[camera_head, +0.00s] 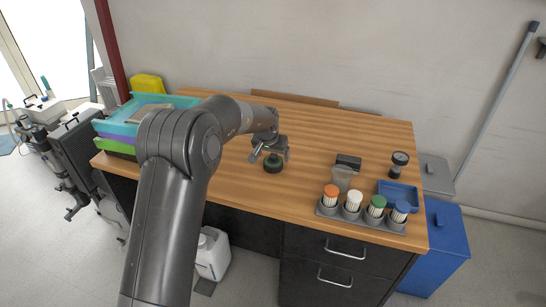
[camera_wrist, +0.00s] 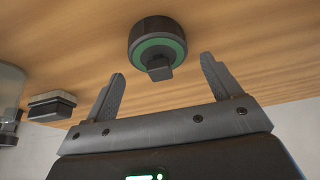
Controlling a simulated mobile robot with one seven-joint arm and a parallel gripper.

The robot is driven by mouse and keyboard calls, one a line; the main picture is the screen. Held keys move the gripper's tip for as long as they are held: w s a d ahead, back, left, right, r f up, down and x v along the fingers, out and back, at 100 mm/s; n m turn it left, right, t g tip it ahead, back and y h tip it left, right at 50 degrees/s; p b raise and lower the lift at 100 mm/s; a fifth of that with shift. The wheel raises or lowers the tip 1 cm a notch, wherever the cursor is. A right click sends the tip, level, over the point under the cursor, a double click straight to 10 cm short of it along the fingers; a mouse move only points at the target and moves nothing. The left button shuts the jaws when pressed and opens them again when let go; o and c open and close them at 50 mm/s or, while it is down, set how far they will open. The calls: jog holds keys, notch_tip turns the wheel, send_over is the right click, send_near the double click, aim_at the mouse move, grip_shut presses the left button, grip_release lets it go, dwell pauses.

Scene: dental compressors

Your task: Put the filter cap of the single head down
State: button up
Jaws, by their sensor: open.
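The filter cap (camera_head: 272,164) is a round black piece with a green ring, resting on the bare wooden tabletop near the middle. In the wrist view the cap (camera_wrist: 157,45) shows its green ring and a square black knob facing my gripper. My gripper (camera_head: 269,150) is just above the cap in the head view. In the wrist view my gripper (camera_wrist: 163,85) is open and empty, with its fingers spread wide. The knob points toward the gap between the fingertips, and no finger touches the cap.
A grey rack (camera_head: 361,219) holds several filters with coloured caps at the front right. Near it are a clear cup (camera_head: 342,178), a black block (camera_head: 348,162), a blue tray (camera_head: 397,194) and a gauge (camera_head: 399,161). Stacked trays (camera_head: 125,130) stand at left. Wood around the cap is clear.

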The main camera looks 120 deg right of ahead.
jog(key=v, duration=0.9)
jog(key=shift+r, duration=0.3)
jog(key=shift+w+a+r, duration=0.2)
jog(key=shift+w+r, duration=0.05)
jog(key=shift+r, duration=0.1)
jog(key=shift+c, duration=1.3)
jog(key=c, duration=0.5)
